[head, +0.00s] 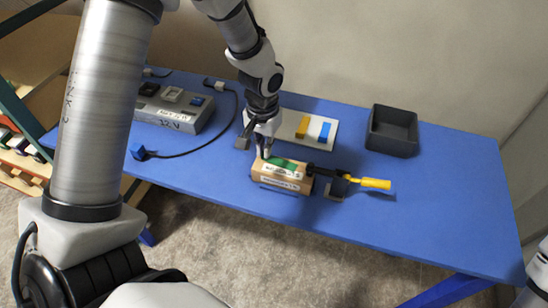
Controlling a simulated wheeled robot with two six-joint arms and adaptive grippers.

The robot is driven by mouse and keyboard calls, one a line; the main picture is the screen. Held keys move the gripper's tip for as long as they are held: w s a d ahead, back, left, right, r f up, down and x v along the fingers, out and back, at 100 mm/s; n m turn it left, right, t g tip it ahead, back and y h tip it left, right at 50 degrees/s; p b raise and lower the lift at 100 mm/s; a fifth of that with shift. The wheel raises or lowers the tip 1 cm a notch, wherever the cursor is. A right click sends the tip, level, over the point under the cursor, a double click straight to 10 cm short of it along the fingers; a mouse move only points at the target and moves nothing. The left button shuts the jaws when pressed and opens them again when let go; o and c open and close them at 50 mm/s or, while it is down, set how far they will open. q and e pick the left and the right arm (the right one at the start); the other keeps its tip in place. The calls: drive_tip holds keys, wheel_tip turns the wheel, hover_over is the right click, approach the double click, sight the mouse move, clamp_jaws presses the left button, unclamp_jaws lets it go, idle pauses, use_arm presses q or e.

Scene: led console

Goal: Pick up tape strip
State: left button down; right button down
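A white card (313,143) lies flat on the blue table, with a yellow strip (303,127) and a blue strip (325,132) on it; these look like tape strips. My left gripper (264,154) points down just left of the card, at the back edge of a tan box (262,178) with a green top patch and white labels. Its fingers look close together, but the gap between them is too small to judge. I see nothing clearly held. My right gripper is out of view; only a piece of my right arm shows at the lower right corner.
A grey console (178,122) with switches and a 12 V label stands at the left, with black cables beside it. A dark open tray (391,131) stands at the back right. A yellow-handled tool (376,183) lies right of the box. The table's right part is clear.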

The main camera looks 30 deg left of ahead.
use_arm(q)
drive_tip(key=shift+r, duration=0.1)
drive_tip(key=shift+w+r, duration=0.2)
drive_tip(key=shift+r, duration=0.4)
wheel_tip(320, 180, up, 2)
drive_tip(key=shift+s+r+b, duration=0.1)
drive_tip(key=shift+b, duration=0.45)
drive_tip(key=s+d+r, duration=0.5)
drive_tip(key=s+d, duration=0.3)
drive_tip(key=s, duration=0.5)
drive_tip(key=shift+s+d+r, duration=0.2)
drive_tip(key=shift+s+d, duration=0.05)
drive_tip(key=shift+d, duration=0.1)
